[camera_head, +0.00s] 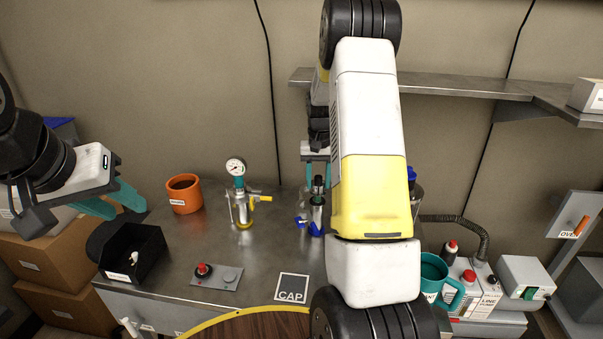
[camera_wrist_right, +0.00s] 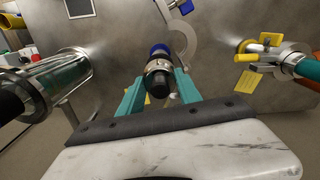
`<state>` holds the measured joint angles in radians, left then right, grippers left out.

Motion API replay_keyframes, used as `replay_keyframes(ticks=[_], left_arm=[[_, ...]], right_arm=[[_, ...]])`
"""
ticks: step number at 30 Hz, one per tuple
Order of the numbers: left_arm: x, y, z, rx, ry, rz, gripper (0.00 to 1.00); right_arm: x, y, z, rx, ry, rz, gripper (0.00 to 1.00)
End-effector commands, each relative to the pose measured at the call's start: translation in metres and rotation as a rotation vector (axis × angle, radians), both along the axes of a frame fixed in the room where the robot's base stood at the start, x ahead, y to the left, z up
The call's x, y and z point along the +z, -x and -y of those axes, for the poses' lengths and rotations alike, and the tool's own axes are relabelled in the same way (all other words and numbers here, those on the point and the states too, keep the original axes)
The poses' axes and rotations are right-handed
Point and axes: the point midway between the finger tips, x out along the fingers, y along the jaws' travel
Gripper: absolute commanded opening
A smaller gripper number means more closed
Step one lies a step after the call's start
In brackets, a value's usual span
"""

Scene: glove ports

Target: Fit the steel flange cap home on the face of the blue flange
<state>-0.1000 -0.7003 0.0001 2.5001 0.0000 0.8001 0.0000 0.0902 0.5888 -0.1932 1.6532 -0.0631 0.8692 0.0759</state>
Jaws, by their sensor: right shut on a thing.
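My right gripper (camera_wrist_right: 160,82) is shut on a piece with a black knob and a steel body, which I take to be the steel flange cap (camera_wrist_right: 158,67). A blue ring, apparently the blue flange (camera_wrist_right: 160,49), shows just beyond it in the wrist view. I cannot tell whether the two touch. In the head view the right fingers point down around the cap at mid-bench, partly behind my arm. A grey curved clamp (camera_wrist_right: 182,40) with a blue end lies beside the flange. My left gripper (camera_head: 125,208) is open and empty at the left bench edge.
The mat marked CAP (camera_head: 292,288) is empty. A gauge fitting (camera_head: 239,195) with a yellow handle and an orange cup (camera_head: 183,193) stand left of the cap. A black bin (camera_head: 136,258) is at bench left. A teal mug (camera_head: 436,278) is at right.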

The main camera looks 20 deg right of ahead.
Motion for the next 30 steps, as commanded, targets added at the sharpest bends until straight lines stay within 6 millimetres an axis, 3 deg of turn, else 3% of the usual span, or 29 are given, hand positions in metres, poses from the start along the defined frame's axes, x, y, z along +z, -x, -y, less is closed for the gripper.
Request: replay_keyframes(ticks=[30], left_arm=[[0.0,0.0,0.0,0.0,0.0,0.0,0.36]], right_arm=[[-0.033,0.0,0.0,0.0,0.0,0.0,0.0]])
